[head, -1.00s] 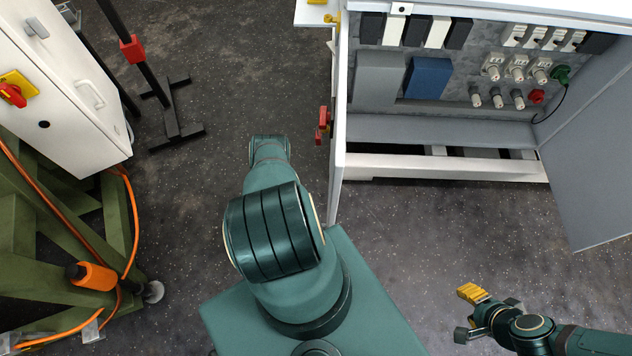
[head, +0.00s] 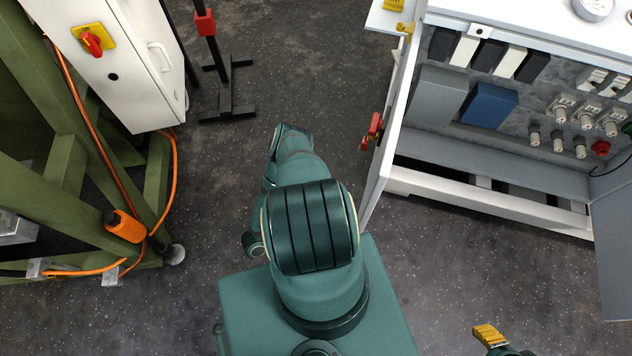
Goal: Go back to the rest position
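My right gripper (head: 489,337) is at the bottom edge, right of the middle. Its yellow ridged finger part shows, and the rest is cut off by the picture edge. Whether it is open or shut cannot be made out. Nothing shows held in it. It is over bare floor, apart from the cabinet. Teal links of my own arm and body fill the middle of the view. My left gripper does not show.
An open white electrical cabinet (head: 490,205) stands at the right, its door edge close to my arm. A red-handled switch (head: 372,131) sits on that edge. At the left are a green frame (head: 60,160), a white box (head: 110,60) and an orange cable (head: 90,120). Dark floor lies between.

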